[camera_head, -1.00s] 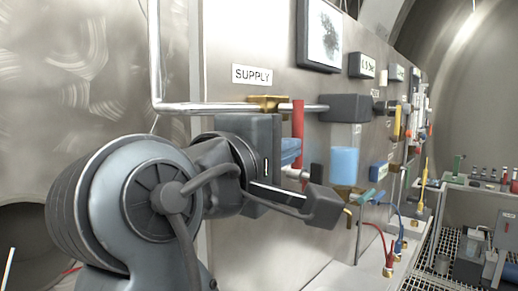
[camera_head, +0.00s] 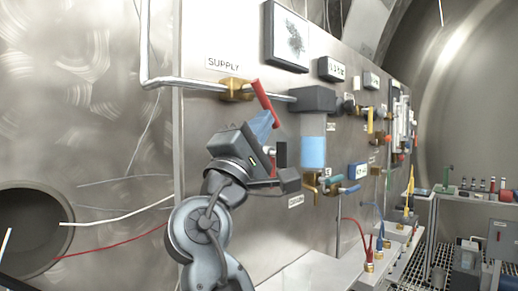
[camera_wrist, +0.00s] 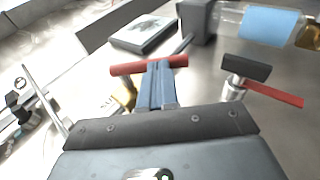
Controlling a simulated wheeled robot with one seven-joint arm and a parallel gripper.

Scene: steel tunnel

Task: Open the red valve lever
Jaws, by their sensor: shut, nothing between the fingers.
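The red valve lever (camera_head: 264,97) sits on a brass valve (camera_head: 236,90) in the pipe below the SUPPLY sign. It slants down to the right from the valve. In the wrist view the red lever (camera_wrist: 150,65) lies across the tips of my fingers. My gripper (camera_head: 264,122) has blue fingers pressed together, with nothing between them. Its tips are at the lower part of the lever, touching or very close. In the wrist view my gripper (camera_wrist: 160,72) points at the lever, and the brass valve (camera_wrist: 124,93) is partly hidden behind it.
A dark box (camera_head: 312,99) sits on the pipe to the right, with a blue cylinder (camera_head: 313,152) below it. A second red handle (camera_wrist: 275,95) with a black top is right of my fingers in the wrist view. The panel left of the valve is mostly bare.

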